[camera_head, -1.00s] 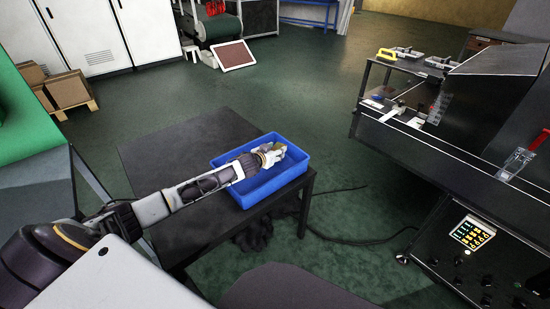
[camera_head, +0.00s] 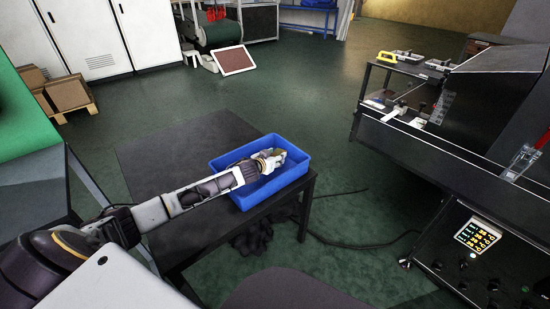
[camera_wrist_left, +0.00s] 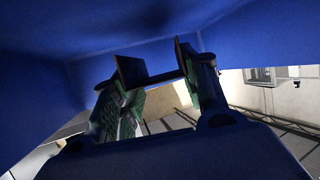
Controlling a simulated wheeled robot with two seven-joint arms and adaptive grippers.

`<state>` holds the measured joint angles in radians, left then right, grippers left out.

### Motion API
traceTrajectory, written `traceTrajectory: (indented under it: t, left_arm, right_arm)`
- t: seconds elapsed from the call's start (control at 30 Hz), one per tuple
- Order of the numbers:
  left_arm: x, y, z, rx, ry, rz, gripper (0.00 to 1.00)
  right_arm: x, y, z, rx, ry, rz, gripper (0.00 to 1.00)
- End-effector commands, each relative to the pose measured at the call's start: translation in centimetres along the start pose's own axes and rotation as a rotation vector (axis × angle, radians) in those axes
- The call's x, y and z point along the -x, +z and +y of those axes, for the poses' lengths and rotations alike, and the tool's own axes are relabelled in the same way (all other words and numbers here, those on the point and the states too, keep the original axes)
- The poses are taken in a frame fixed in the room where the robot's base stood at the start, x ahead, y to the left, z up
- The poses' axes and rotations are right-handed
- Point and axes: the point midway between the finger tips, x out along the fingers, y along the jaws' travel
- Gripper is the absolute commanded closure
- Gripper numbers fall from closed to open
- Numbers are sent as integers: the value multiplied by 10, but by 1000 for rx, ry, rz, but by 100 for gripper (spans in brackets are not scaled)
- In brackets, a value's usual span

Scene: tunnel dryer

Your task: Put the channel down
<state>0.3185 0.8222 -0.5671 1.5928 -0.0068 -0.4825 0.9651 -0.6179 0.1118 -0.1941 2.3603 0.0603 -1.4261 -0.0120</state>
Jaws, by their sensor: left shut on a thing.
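My left gripper (camera_head: 275,158) reaches over the black table into the blue bin (camera_head: 262,195), its fingers below the rim level or close to it. In the left wrist view the gripper (camera_wrist_left: 160,85) is shut on the channel (camera_wrist_left: 163,78), a small dark U-shaped piece between the two fingertips. Blue bin walls (camera_wrist_left: 90,30) surround the fingers in that view. I cannot tell whether the channel touches the bin floor. In the head view the channel is too small and hidden to make out. My right gripper is not in view.
The black table (camera_head: 185,150) is bare left of the bin. A dark machine with a control panel (camera_head: 477,235) stands at the right, with a yellow-handled item (camera_head: 387,57) behind. Boxes on a pallet (camera_head: 68,92) are at the far left. A cable lies on the green floor.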

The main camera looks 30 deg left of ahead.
Motion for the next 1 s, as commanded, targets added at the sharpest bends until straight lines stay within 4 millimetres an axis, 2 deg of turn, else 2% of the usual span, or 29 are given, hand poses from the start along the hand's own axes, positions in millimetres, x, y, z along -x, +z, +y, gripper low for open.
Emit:
traceTrajectory:
  t: [0.67, 0.7, 0.83, 1.0]
  left_arm:
    - [-4, 10, 0, 0, 0, 1, 83]
    - [-4, 10, 0, 0, 0, -1, 52]
    - [-4, 10, 0, 0, 0, 0, 35]
    - [-4, 10, 0, 0, 0, 0, 34]
  right_arm:
    - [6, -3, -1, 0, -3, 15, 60]
    - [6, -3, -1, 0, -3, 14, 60]
    - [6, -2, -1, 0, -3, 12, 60]
    - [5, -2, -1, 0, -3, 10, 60]
